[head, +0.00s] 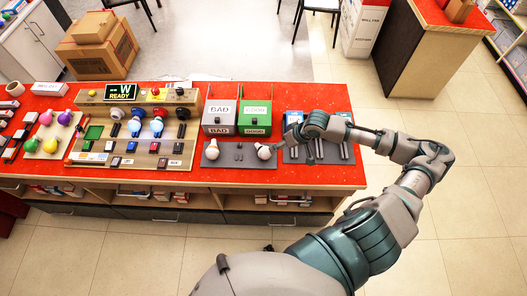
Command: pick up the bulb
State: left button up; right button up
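My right arm comes in from the lower right and reaches over the red counter. Its gripper (277,147) is at the right end of a dark grey mat (238,162), right beside a white bulb (263,152). I cannot tell whether the fingers touch this bulb or are closed on it. A second white bulb (212,151) lies at the left end of the same mat, apart from the gripper. Coloured bulbs (47,132) sit in a tray at the far left. My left gripper is out of view.
Behind the mat stand a grey BAD box (218,112) and a green GOOD box (255,112). A wooden test board (100,112) with a READY display (121,91) is to the left. A dark mat with tools (330,152) lies under my forearm.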

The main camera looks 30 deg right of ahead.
aim_at(265, 150)
jog(key=shift+m, duration=0.3)
jog(key=x, duration=0.5)
jog(key=w+x, duration=0.1)
jog(key=x, duration=0.4)
jog(key=d+x, duration=0.1)
jog(key=x, duration=0.5)
jog(key=shift+w+p, duration=0.25)
jog(key=shift+p, duration=0.15)
jog(key=shift+r, duration=0.1)
jog(key=c, duration=1.3)
jog(key=shift+r, duration=0.65)
notch_tip(265, 150, up, 2)
jog(key=shift+r, duration=0.1)
jog(key=s+a, duration=0.3)
jog(key=s, duration=0.1)
jog(key=s+a+r+b, duration=0.1)
jog(key=s+a, duration=0.1)
jog(key=s, duration=0.3)
jog(key=s+a, duration=0.3)
jog(key=s, duration=0.1)
jog(key=shift+s+a+r, duration=0.25)
jog(key=shift+s+a, duration=0.05)
jog(key=shift+a, duration=0.05)
